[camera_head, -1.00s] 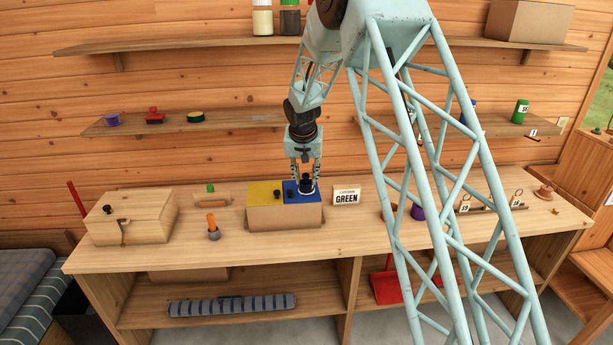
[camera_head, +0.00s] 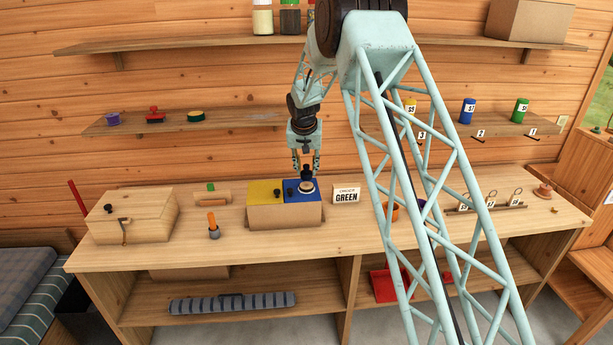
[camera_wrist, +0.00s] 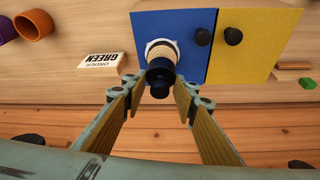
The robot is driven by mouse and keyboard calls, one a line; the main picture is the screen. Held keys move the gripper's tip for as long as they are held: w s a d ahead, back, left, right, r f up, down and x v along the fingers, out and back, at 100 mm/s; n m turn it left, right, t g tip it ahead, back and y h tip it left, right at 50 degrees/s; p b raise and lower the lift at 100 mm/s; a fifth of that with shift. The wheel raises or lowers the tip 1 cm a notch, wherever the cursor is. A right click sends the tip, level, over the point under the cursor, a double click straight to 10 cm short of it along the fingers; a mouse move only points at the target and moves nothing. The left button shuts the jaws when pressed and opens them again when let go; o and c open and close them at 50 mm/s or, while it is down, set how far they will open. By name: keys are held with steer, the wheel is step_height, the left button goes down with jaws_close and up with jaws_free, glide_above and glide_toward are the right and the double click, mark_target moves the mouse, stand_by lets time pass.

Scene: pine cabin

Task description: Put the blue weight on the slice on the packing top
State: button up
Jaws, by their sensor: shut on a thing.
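My gripper (camera_head: 306,173) is above the blue panel (camera_head: 311,194) of a box on the bench.
The box has a yellow panel (camera_head: 264,188) beside the blue one, each with a black knob. A card reading GREEN (camera_head: 346,195) stands to the right. A wooden chest (camera_head: 130,215) is at the left, and an orange-handled tool (camera_head: 212,222) stands between. The bench front is mostly clear.

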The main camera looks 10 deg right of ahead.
mark_target(306, 172)
steer(key=shift+w, duration=0.1)
steer(key=shift+w+d, duration=0.1)
steer(key=shift+w, duration=0.1)
steer(key=shift+f, duration=1.75)
steer(key=shift+f, duration=0.2)
steer(key=o, duration=1.1)
steer(key=shift+r, duration=0.2)
steer(key=v, duration=1)
steer(key=shift+s+r, duration=0.15)
steer(key=shift+r, duration=0.25)
steer(key=shift+s+r, duration=0.25)
steer(key=shift+r, duration=0.25)
